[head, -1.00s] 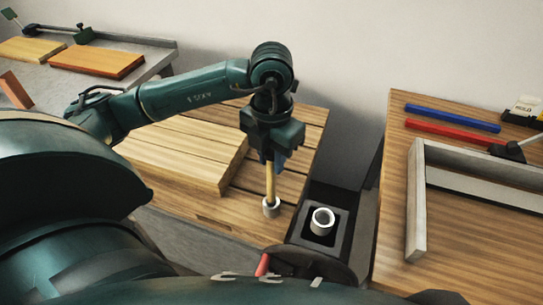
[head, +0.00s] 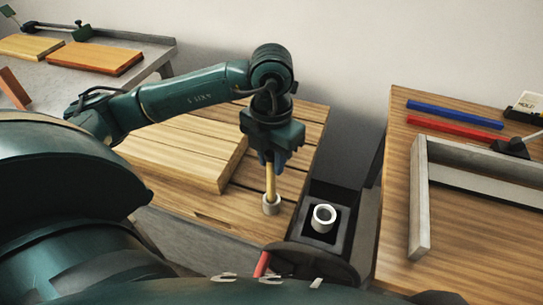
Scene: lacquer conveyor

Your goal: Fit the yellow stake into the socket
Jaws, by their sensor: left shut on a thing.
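The yellow stake (head: 270,181) is upright, held by my left gripper (head: 272,160), which is shut on its upper part. The stake's lower end meets a small light-grey ring-shaped socket (head: 271,206) on the slatted wooden table. The tip is hidden at the ring's rim, so I cannot tell how deep it sits. A second pale ring (head: 324,217) stands in a black box to the right of the socket. My right gripper is not in view.
A thick light wooden board (head: 180,158) lies left of the stake. The right table (head: 460,235) holds a grey frame (head: 419,200), a blue bar (head: 455,114) and a red bar (head: 448,128). Orange boards (head: 95,58) lie on the grey bench at far left.

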